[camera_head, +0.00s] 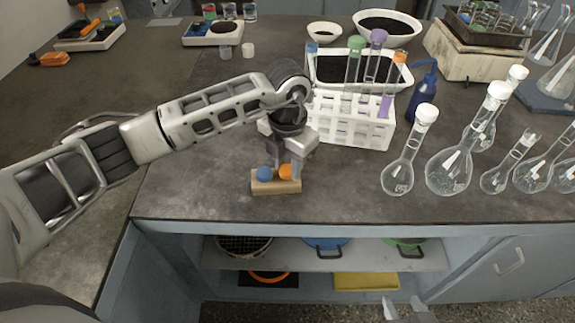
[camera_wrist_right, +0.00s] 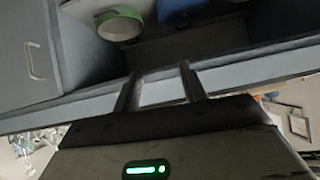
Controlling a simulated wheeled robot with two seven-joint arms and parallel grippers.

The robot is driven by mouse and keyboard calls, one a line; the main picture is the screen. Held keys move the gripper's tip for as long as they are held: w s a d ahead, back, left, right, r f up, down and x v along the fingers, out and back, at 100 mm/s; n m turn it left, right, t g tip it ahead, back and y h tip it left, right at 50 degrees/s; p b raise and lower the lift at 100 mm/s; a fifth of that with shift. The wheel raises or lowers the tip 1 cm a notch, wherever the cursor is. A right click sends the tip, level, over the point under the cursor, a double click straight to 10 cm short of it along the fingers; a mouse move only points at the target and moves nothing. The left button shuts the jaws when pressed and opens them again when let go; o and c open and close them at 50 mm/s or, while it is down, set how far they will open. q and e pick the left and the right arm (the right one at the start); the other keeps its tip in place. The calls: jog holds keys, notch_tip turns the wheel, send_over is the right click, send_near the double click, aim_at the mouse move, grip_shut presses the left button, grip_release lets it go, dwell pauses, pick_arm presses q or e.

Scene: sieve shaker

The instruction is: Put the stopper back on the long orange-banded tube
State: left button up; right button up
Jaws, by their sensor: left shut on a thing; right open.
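The white rack (camera_head: 345,130) holds several tubes, some with green or purple tops. A long tube with an orange band (camera_head: 400,57) at its top stands at the rack's right end. A wooden block (camera_head: 276,187) on the bench in front of the rack bears a blue stopper (camera_head: 264,174) and an orange stopper (camera_head: 285,172). My left gripper (camera_head: 290,168) points down at the block and is shut on the orange stopper, partly hiding it. My right gripper (camera_head: 405,311) is low, in front of the bench; its fingers are apart and empty in the right wrist view (camera_wrist_right: 160,88).
Stoppered flasks (camera_head: 449,170) crowd the bench right of the rack, with a blue wash bottle (camera_head: 423,90) beside it. Dark-filled white bowls (camera_head: 388,24) stand behind. The bench edge and open shelf (camera_head: 360,258) lie in front.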

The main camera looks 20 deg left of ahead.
aim_at(288, 170)
pick_arm(q)
jog(key=shift+r, duration=0.45)
jog(key=shift+s+r, duration=0.2)
jog(key=shift+r, duration=1.05)
jog(key=s+d+r+b, duration=0.1)
jog(key=s+d+r, duration=0.3)
jog(key=s+r, duration=0.5)
jog(key=s, duration=0.3)
jog(key=shift+s+d+r+b, duration=0.15)
jog(key=shift+s+d+b, duration=0.2)
jog(key=shift+s+d, duration=0.05)
